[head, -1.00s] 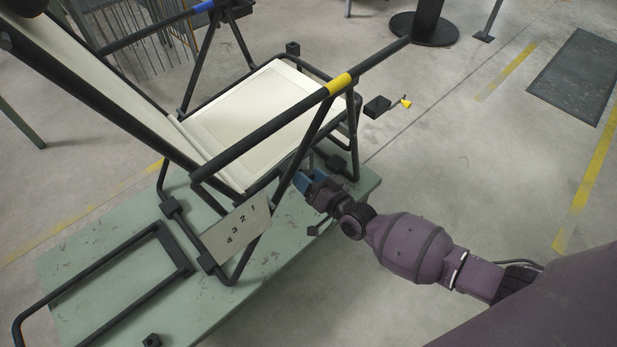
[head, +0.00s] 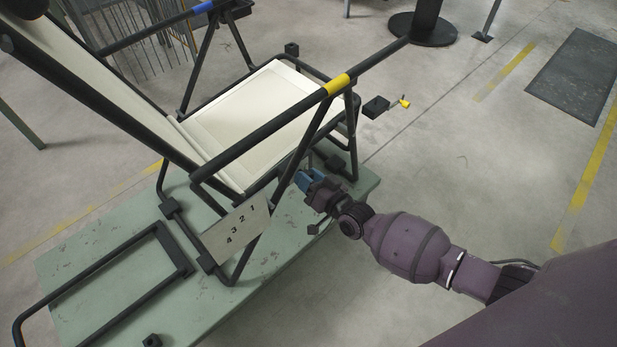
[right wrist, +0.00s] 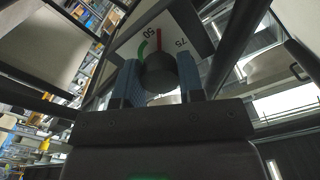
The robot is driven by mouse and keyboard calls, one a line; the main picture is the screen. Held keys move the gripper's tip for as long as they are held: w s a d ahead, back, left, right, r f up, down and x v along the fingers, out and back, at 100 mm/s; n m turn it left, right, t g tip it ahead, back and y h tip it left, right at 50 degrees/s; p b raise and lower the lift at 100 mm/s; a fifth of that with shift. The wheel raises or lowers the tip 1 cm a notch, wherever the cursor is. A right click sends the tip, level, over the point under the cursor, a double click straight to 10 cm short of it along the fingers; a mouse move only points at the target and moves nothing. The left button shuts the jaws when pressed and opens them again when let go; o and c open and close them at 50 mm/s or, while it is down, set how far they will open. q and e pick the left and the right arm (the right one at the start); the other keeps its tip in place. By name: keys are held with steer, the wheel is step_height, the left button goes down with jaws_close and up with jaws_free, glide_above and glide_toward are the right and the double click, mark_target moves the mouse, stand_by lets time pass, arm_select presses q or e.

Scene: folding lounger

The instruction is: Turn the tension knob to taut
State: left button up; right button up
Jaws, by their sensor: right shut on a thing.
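The tension knob (right wrist: 160,73) is dark and round, and shows in the right wrist view in front of a white dial plate (right wrist: 184,24). The plate has the numbers 50 and 75, a green arc and a red mark. My right gripper (right wrist: 159,80) is shut on the knob, one blue finger pad on each side. In the head view, my right gripper (head: 307,182) is at the near side of the lounger, below its armrest. The knob and its dial cannot be made out there. My left gripper is in neither view.
The black-framed lounger with a cream seat (head: 255,110) stands on a green bench (head: 110,275). A plate numbered 1 to 4 (head: 236,226) is left of my right gripper. A yellow-handled crank (head: 402,102) sticks out at the right.

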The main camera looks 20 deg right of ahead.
steer(key=shift+r+n+p, duration=0.15)
steer(key=shift+n+p, duration=0.15)
steer(key=shift+n, duration=1.7)
steer(key=n+p, duration=0.1)
steer(key=n, duration=0.1)
steer(key=shift+n, duration=0.4)
steer(key=n, duration=0.2)
steer(key=shift+n, duration=0.3)
steer(key=n, duration=0.3)
steer(key=shift+n, duration=0.3)
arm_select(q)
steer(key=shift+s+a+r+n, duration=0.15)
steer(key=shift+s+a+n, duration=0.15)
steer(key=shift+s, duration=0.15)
arm_select(e)
steer(key=shift+n, duration=1.5)
steer(key=o, duration=0.9)
